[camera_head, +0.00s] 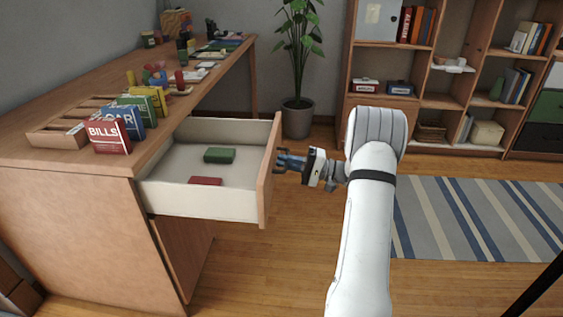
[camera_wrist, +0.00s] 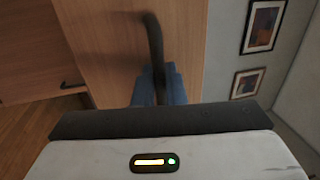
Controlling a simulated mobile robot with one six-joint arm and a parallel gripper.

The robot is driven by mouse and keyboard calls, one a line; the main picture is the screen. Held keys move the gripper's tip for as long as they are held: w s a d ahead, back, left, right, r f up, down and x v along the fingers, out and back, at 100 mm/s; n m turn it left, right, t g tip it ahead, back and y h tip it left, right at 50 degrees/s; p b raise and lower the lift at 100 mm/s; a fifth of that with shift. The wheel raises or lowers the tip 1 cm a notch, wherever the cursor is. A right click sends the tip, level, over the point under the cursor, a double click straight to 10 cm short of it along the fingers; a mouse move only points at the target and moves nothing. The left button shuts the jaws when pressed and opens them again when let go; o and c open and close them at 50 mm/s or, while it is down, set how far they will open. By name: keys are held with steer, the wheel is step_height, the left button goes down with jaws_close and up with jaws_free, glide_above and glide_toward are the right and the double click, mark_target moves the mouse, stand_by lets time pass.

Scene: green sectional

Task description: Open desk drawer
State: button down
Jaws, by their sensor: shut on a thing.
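The desk drawer (camera_head: 205,204) is pulled well out of the wooden desk (camera_head: 70,215). Its wooden front (camera_head: 269,175) stands clear of the desk body. A green item (camera_head: 219,155) and a red item (camera_head: 205,181) lie inside on the white bottom. My gripper (camera_head: 288,161) is at the outer face of the drawer front. In the wrist view its blue fingertips (camera_wrist: 174,88) close around a dark curved handle (camera_wrist: 154,45) on the wooden panel. The exact contact is partly hidden by the gripper body.
Boxes, including a red one marked BILLS (camera_head: 109,136), stand on the desk top near its edge. A potted plant (camera_head: 298,115) and a bookshelf (camera_head: 385,95) stand behind. A striped rug (camera_head: 470,217) lies to the right. Wooden floor is free around the drawer.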

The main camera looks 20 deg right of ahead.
steer(key=shift+w+d+r, duration=0.15)
steer(key=shift+w, duration=0.05)
steer(key=c, duration=1.6)
jaws_free()
steer(key=shift+w, duration=0.1)
steer(key=p+v, duration=0.2)
steer(key=v, duration=0.5)
steer(key=shift+s+d+f, duration=0.25)
steer(key=shift+s, duration=0.05)
